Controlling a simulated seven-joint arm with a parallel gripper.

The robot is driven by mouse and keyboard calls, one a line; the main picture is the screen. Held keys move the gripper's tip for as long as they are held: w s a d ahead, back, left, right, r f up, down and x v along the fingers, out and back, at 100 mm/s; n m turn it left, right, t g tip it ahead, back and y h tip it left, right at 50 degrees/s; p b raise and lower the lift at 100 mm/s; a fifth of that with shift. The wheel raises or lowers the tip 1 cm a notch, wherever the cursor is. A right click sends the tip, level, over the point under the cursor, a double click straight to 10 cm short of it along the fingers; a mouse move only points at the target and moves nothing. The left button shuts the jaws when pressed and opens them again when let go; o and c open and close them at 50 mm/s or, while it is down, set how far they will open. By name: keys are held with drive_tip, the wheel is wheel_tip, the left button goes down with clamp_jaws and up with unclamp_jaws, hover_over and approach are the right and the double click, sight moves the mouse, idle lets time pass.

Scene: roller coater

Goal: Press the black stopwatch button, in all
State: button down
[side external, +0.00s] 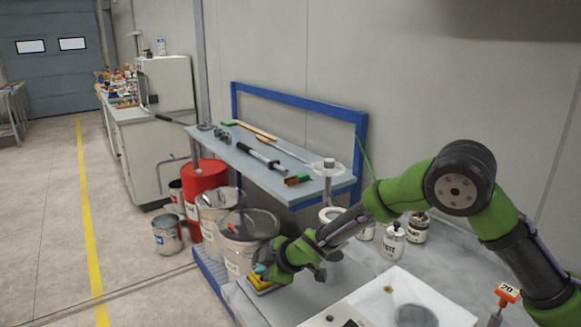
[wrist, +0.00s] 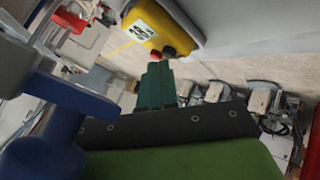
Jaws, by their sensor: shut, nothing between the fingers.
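A yellow device (wrist: 148,22) with a pale, dark-marked face is at the top of the wrist view; I take it to be the stopwatch. A red button (wrist: 168,51) sticks out from its near edge. My gripper (wrist: 156,62) has dark green fingers, shut together and empty, with tips close to this edge beside the red button. I cannot tell whether they touch. In the side view the yellow device (side external: 261,285) is at the bench's left end, just below my gripper (side external: 261,269).
A white tray (side external: 455,314) is on the bench to the right of the device. Paint containers (side external: 393,240) stand behind. A blue-framed shelf (side external: 270,166) with tools is at the back, with buckets (side external: 248,228) beneath it.

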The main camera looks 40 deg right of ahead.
drive_tip(key=shift+s+d+f, duration=0.1)
drive_tip(key=shift+d+f, duration=0.1)
drive_tip(key=shift+f, duration=0.6)
drive_tip(key=shift+r, duration=0.15)
drive_tip(key=shift+d+r, duration=0.25)
drive_tip(key=shift+r, duration=0.6)
drive_tip(key=shift+r, duration=0.1)
drive_tip(key=shift+a+r, duration=0.15)
drive_tip(key=shift+r, duration=1.15)
drive_tip(key=shift+a+r, duration=0.15)
drive_tip(key=shift+r, duration=1.1)
